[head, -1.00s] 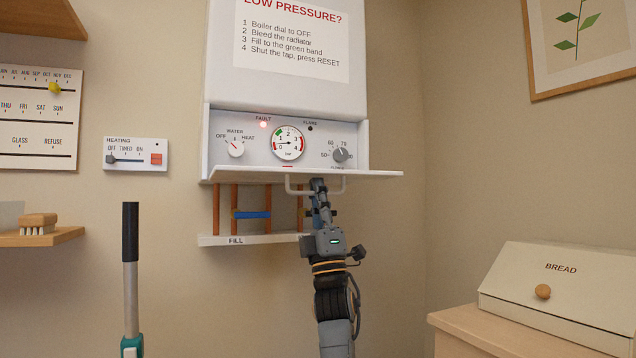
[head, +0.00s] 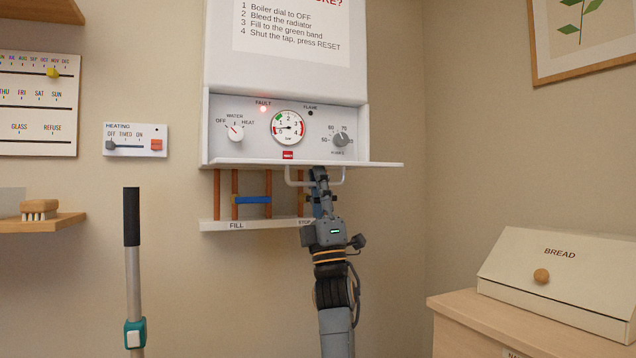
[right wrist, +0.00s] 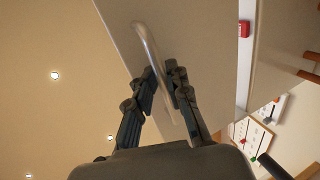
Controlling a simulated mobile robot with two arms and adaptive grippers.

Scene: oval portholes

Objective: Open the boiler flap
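The boiler flap (head: 375,164) hangs out from the bottom of the white boiler (head: 290,80), about level and seen nearly edge-on. The boiler's control panel above it is exposed. The flap's pale bar handle (head: 341,181) is under its front edge. In the right wrist view the handle (right wrist: 145,42) runs between the fingers of my right gripper (right wrist: 163,80), one finger close on each side, so it looks shut on the bar. My right gripper (head: 318,172) reaches up to the handle from below. My left gripper is not in view.
Below the flap are copper pipes, a blue tap (head: 253,200) and a shelf labelled FILL (head: 236,225). A bread box (head: 550,282) stands on a cabinet at right. An upright pole (head: 133,260) is at left. A heating control (head: 135,140) is on the wall.

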